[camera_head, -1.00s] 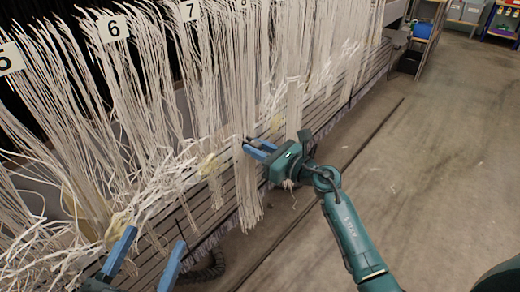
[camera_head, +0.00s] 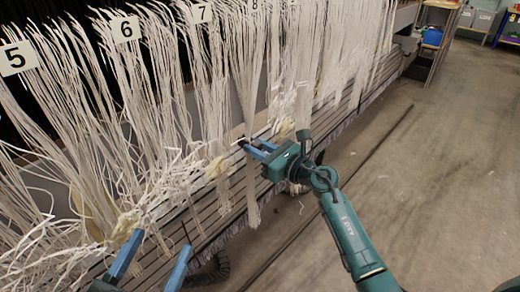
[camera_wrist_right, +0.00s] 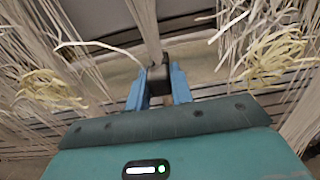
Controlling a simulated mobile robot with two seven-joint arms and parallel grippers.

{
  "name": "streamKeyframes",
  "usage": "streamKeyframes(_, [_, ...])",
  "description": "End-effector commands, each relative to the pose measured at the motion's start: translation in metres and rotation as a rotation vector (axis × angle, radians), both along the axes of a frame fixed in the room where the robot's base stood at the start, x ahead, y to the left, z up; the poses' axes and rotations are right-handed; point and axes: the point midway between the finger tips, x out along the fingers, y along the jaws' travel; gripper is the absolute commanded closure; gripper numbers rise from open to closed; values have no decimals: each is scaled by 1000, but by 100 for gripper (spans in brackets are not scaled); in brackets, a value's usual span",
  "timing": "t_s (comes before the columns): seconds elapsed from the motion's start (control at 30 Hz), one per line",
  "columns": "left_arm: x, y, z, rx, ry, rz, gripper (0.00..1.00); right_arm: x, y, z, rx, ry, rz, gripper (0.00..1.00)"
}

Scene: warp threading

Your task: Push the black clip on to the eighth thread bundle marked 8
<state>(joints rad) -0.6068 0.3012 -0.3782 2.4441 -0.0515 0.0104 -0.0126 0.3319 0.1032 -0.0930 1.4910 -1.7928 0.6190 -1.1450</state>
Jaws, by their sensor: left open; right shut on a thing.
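The number 8 label (camera_head: 254,5) is partly cut off at the top edge of the head view. Below it a white thread bundle (camera_head: 252,95) hangs down past my right gripper (camera_head: 246,146), its loose end (camera_head: 253,195) below the fingers. In the right wrist view my right gripper (camera_wrist_right: 160,90) is shut on the black clip (camera_wrist_right: 158,76). The bundle (camera_wrist_right: 146,28) runs down to the clip there; I cannot tell whether the clip is around it or only against it. My left gripper (camera_head: 157,246) is open and empty at the lower left.
Labels 5 (camera_head: 15,58), 6 (camera_head: 126,29) and 7 (camera_head: 202,13) mark other hanging thread bundles. Loose, tangled threads (camera_head: 150,205) lie low on the left along the slatted frame (camera_head: 212,220). Bare floor (camera_head: 430,180) is open to the right.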

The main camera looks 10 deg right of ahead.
Motion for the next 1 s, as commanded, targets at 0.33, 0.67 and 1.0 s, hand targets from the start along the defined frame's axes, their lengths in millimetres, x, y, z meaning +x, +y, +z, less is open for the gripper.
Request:
streamKeyframes(0.33, [0, 0, 0, 0, 0, 0, 37, 2, 2, 0, 0, 0, 0, 92])
streamKeyframes(0.67, [0, 0, 0, -1, 0, 0, 37, 4, 3, 1, 1, -2, 0, 92])
streamKeyframes(1.0, [0, 0, 0, -1, 0, 0, 37, 4, 3, 1, 1, -2, 0, 66])
